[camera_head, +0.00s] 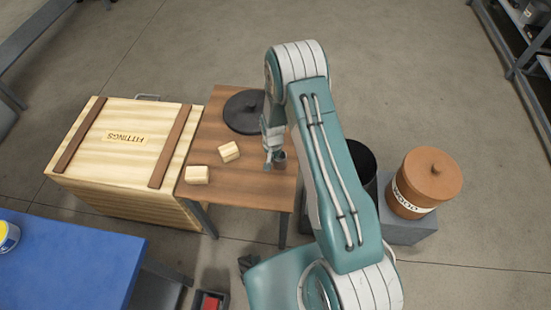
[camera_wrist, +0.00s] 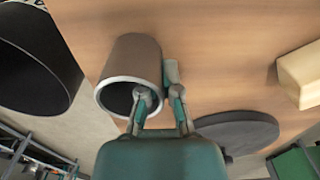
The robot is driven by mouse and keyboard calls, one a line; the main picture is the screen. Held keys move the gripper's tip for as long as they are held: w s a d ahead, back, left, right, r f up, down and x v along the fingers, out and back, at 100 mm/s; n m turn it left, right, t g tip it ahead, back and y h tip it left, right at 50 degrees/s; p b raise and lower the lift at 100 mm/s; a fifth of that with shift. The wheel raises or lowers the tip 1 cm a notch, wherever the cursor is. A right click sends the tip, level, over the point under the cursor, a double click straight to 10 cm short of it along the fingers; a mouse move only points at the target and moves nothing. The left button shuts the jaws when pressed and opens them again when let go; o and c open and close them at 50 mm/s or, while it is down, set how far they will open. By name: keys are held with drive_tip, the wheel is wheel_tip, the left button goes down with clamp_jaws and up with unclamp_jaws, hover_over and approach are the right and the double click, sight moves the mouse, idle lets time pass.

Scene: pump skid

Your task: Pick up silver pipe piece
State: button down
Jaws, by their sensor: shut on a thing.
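The silver pipe piece (camera_wrist: 135,60) is a short, dull grey tube with a bright rim, its open end facing the wrist camera. My gripper (camera_wrist: 160,92) is shut on its wall, with one finger inside the opening and the other along the outside. In the head view, the pipe piece (camera_head: 280,160) shows small beside my gripper (camera_head: 271,160), near the right side of the brown wooden table (camera_head: 245,190). My arm hides part of that area. I cannot tell whether the pipe piece touches the table.
A black round lid (camera_head: 243,112) and two pale wooden blocks (camera_head: 230,151) (camera_head: 197,175) lie on the table. A FITTINGS crate (camera_head: 125,142) stands left. An open black bin (camera_head: 361,160) and a lidded terracotta pot (camera_head: 428,178) stand right. A blue surface (camera_head: 70,260) is at lower left.

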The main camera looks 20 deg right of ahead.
drive_tip(key=shift+r, duration=0.35)
drive_tip(key=r, duration=0.3)
drive_tip(key=shift+s, duration=0.2)
drive_tip(key=s+d+r, duration=0.1)
drive_tip(key=s+r, duration=0.8)
drive_tip(key=s, duration=0.4)
drive_tip(key=shift+s+d, duration=0.25)
drive_tip(key=shift+d, duration=0.05)
drive_tip(key=shift+w, duration=0.15)
